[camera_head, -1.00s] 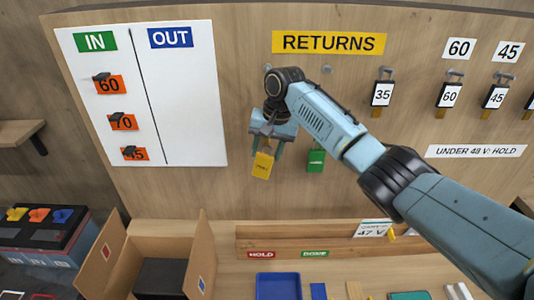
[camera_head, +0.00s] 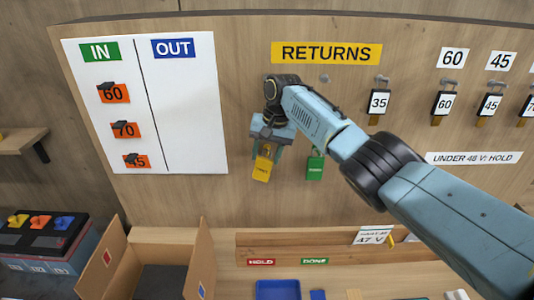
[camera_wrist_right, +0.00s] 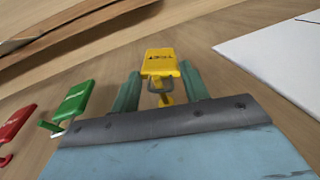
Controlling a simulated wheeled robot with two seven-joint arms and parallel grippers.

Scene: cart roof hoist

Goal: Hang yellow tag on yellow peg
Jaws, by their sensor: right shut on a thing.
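The yellow tag (camera_head: 262,169) is below the RETURNS sign, at the fingers of my right gripper (camera_head: 268,152). In the right wrist view, the yellow tag (camera_wrist_right: 160,63) lies just beyond the fingertips of my right gripper (camera_wrist_right: 160,88). Its wire loop (camera_wrist_right: 164,85) sits between the two fingers, which are shut on the tag. A yellow peg-like piece (camera_wrist_right: 166,99) shows between the fingers by the loop. I cannot tell whether the loop is around it or only in front of it. My left gripper is out of view.
A green tag (camera_head: 315,168) hangs close to the right of my gripper. A red tag (camera_wrist_right: 14,122) hangs beyond the green one in the wrist view. The white IN/OUT board (camera_head: 185,120) is to the left. An open cardboard box (camera_head: 205,262) stands below.

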